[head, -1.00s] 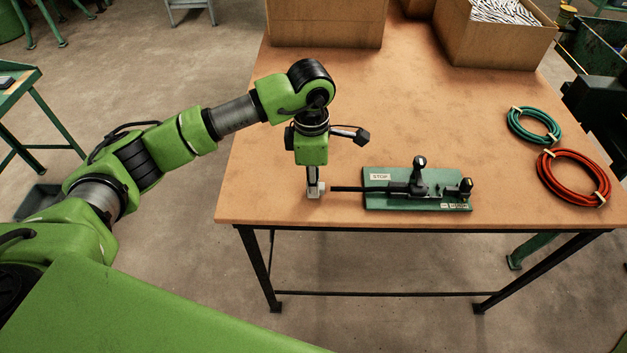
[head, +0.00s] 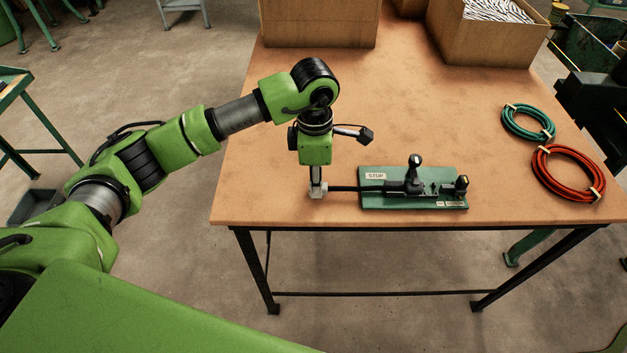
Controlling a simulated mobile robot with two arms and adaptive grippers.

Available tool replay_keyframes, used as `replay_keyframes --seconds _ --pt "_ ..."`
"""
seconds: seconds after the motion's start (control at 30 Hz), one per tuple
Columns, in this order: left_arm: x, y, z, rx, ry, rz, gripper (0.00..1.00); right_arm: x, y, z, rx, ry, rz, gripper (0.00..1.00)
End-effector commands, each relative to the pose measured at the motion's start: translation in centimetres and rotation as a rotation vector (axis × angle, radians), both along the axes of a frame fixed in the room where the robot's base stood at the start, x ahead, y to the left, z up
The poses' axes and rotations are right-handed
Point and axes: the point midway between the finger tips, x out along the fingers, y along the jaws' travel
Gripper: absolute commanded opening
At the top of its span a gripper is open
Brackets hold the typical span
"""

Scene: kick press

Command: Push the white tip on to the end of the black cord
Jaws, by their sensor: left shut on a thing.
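A black cord (head: 350,188) sticks out to the left from the green fixture (head: 428,202) marked STOP, which has a black-handled clamp (head: 414,172). My left gripper (head: 317,191) points straight down at the cord's left end, low over the table. It is shut on the white tip (head: 319,191), which is small and mostly hidden between the fingers. The tip is in line with the cord and meets its end as seen from here. How far the cord goes into the tip cannot be told. My right gripper is out of view.
The fixture lies near the front edge of the brown table (head: 270,130). A teal cable coil (head: 528,123) and a red one (head: 568,173) lie to the right. Cardboard boxes (head: 318,25) (head: 485,40) stand at the back, the right one filled with striped pieces. The table's left part is clear.

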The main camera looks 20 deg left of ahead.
Motion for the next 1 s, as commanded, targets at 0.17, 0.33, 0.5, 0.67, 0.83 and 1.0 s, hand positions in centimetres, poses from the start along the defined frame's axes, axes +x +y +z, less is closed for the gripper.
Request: replay_keyframes --seconds 0.17,0.33,0.5,0.67,0.83,1.0 --pt "0.1 -0.4 0.0 0.000 0.000 0.000 0.02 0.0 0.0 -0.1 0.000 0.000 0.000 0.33" --pt "0.2 -0.7 0.0 0.000 0.000 0.000 0.02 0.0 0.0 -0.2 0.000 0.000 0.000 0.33" --pt "0.3 -1.0 0.0 0.001 0.000 0.000 0.02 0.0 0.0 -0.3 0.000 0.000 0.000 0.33" --pt "0.4 -1.3 0.0 0.000 0.000 0.000 0.02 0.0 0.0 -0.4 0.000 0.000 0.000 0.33" --pt "0.5 -1.7 0.0 0.000 0.000 0.000 0.02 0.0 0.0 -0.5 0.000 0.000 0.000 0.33" --pt "0.6 -2.0 0.0 0.000 0.000 0.000 0.02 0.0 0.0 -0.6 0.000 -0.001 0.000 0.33"
